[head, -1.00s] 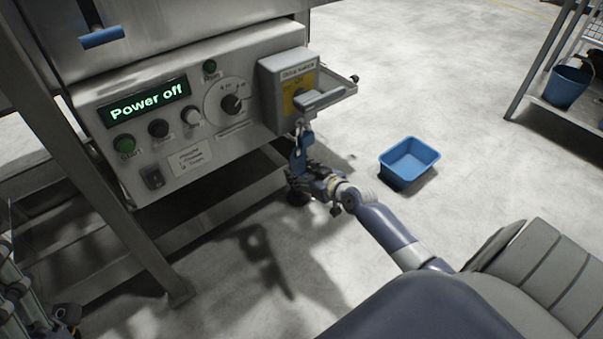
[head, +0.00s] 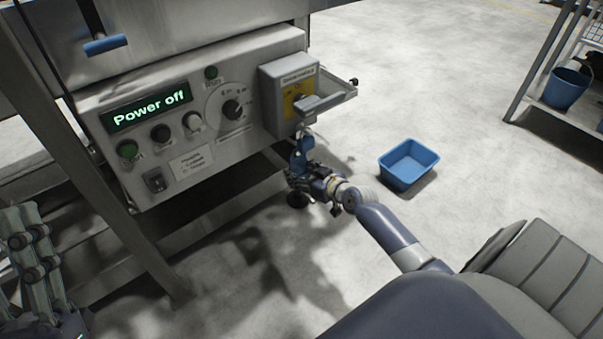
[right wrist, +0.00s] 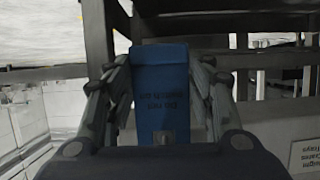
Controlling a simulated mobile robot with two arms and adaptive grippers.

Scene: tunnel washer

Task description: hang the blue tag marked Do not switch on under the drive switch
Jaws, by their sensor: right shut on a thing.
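The drive switch (head: 272,92) is a grey box with a yellow plate and a grey handle, at the right end of the control panel in the head view. My right gripper (head: 303,172) is just below it, shut on the blue tag (head: 299,150). The tag hangs upright close under the switch; a small grey piece shows between them, and I cannot tell whether it is hooked on. In the right wrist view the tag (right wrist: 160,75) stands between the fingers, its dark lettering upside down. My left gripper (head: 35,245) is at the lower left, away from the panel.
The control panel (head: 215,140) carries knobs, buttons and a lit display (head: 147,108) reading "Power off". A blue tub (head: 408,165) stands on the floor at right. A shelf (head: 560,110) holds a blue bucket (head: 567,87). Floor between is clear.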

